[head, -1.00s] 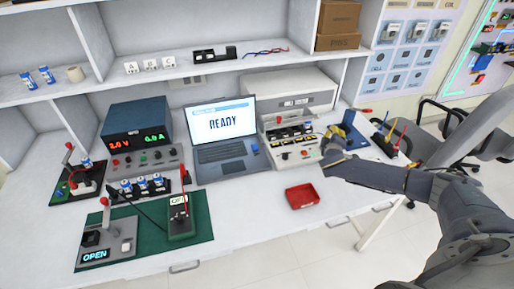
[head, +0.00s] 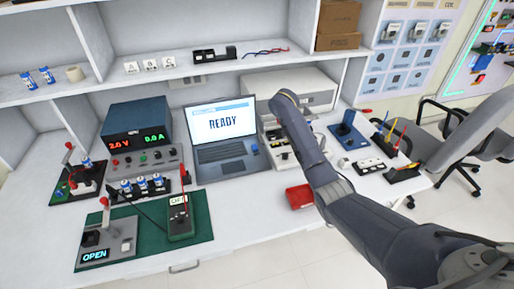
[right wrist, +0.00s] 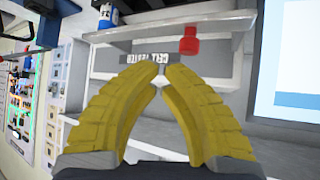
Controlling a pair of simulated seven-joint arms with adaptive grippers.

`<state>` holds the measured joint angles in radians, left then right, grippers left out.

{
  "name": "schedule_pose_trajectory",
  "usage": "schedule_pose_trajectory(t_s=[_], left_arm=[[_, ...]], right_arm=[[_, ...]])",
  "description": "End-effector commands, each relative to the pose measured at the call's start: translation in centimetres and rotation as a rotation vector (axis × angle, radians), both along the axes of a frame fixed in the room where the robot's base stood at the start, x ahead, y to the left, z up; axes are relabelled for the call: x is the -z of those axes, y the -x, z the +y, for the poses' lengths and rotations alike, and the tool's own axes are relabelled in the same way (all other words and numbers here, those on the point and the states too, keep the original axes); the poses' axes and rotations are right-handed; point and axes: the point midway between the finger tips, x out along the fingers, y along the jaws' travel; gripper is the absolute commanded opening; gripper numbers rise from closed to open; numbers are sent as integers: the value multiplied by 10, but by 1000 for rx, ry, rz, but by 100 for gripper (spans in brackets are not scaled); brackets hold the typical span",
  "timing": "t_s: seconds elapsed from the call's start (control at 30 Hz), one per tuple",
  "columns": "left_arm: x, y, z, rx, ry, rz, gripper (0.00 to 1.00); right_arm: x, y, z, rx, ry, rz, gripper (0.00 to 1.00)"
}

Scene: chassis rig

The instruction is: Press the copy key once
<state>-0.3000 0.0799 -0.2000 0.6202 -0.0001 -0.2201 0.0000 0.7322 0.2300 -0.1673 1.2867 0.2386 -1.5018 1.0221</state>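No key with a readable copy label shows in these frames. The laptop (head: 222,155) stands open at the middle of the bench, its screen reading READY; its separate keys are too small to read. A small blue piece (head: 255,149) is at its right edge. My right arm reaches over the cell tester (head: 270,127), right of the laptop, and hides much of it; the right gripper is hidden in the head view. In the right wrist view its yellow fingers (right wrist: 162,70) are closed together, with nothing between them, near the tester's panel (right wrist: 125,65) and a red knob (right wrist: 190,42). My left gripper is out of view.
A power supply (head: 138,125) and a green mat (head: 205,215) with a meter are at left. A blue stand (head: 346,132) and tools are at right.

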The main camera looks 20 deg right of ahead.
Motion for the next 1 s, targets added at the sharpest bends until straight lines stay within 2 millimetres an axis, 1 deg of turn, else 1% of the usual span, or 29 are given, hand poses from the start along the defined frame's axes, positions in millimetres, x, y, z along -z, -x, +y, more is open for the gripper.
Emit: schedule_pose_trajectory(t_s=[0.03, 0.3, 0.4, 0.5, 0.6, 0.7, 1.0], left_arm=[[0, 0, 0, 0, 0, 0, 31], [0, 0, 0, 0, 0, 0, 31], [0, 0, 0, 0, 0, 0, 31], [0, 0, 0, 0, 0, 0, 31], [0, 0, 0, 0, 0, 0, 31], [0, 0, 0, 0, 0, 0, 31], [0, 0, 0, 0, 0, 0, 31]], right_arm=[[3, -4, 19, 0, -72, 5, 0], [19, -14, 99, -11, -380, 42, 0], [22, -15, 123, -20, -462, 55, 0], [25, -16, 142, -27, -521, 67, 0], [27, -16, 154, -33, -561, 75, 0], [28, -16, 161, -36, -582, 79, 0], [28, -15, 164, -36, -592, 81, 0]])
